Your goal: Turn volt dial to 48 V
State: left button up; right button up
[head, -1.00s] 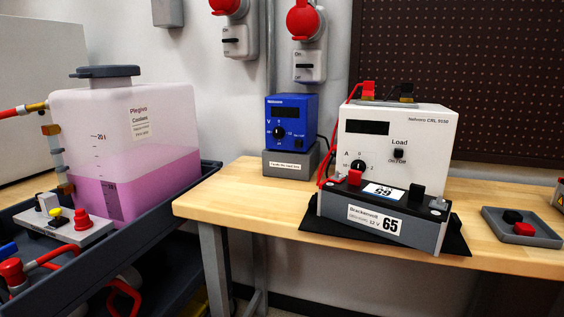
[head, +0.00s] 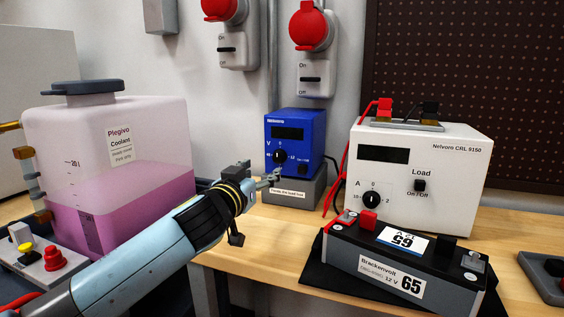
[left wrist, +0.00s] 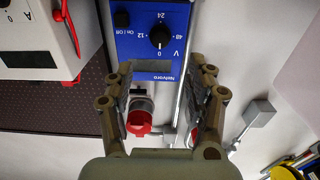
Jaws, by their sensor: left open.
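The volt dial (head: 280,156) is a black knob on the front of the blue power supply (head: 293,126). In the left wrist view, upside down, the dial (left wrist: 160,36) has 0, 12, 24 and 48 around it, and its white mark appears to face 0. My left gripper (head: 266,179) is in front of and a little below the blue unit in the head view. In the left wrist view its two fingers (left wrist: 160,100) are apart with nothing between them, and the dial lies beyond them, apart from the tips. My right gripper is not in view.
The blue unit stands on a grey block (head: 296,190). A white load unit (head: 460,185) and a black battery (head: 345,240) stand to its right. The coolant tank (head: 60,130) is at left. Red-capped wall switches (head: 310,30) hang above. Bare bench (head: 260,245) shows in front.

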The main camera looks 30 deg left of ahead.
aim_at(277, 159)
pick_arm(q)
jog(key=x, duration=0.8)
jog(key=shift+w+a+r, duration=0.1)
jog(key=shift+w, duration=0.2)
jog(key=shift+w+a, duration=0.2)
jog(key=shift+w, duration=0.5)
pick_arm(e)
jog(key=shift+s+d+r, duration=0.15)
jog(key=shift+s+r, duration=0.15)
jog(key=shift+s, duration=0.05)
pick_arm(q)
jog(key=c, duration=0.3)
grip_shut()
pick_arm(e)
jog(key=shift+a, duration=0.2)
